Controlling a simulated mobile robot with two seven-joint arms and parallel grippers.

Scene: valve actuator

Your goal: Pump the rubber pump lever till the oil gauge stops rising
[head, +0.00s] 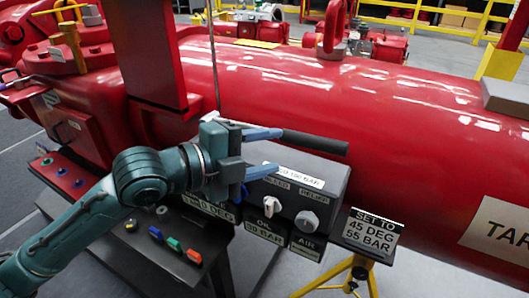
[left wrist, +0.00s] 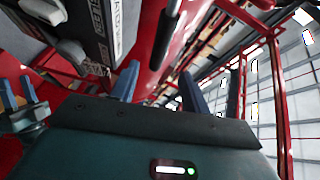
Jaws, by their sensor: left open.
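The pump lever (head: 315,143), a dark bar with a black grip, points right above the grey control box in the head view. My left gripper (head: 264,153) is open, with its upper blue finger overlapping the lever's line and its lower finger below it, in front of the box. I see no contact. In the left wrist view the dark lever (left wrist: 165,42) appears beyond and between my left fingertips (left wrist: 160,82). The oil readout plate (head: 264,231) is under the box; its figures are small. What looks like my right gripper (left wrist: 20,92) shows at the left edge, prongs apart.
The control box (head: 330,180) carries a white knob (head: 271,206) and a grey knob (head: 306,221). A "SET TO 45 DEG 55 BAR" sign (head: 372,232) stands to its right. The large red pipe (head: 400,110) lies behind. Coloured buttons (head: 174,243) sit on the dark console.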

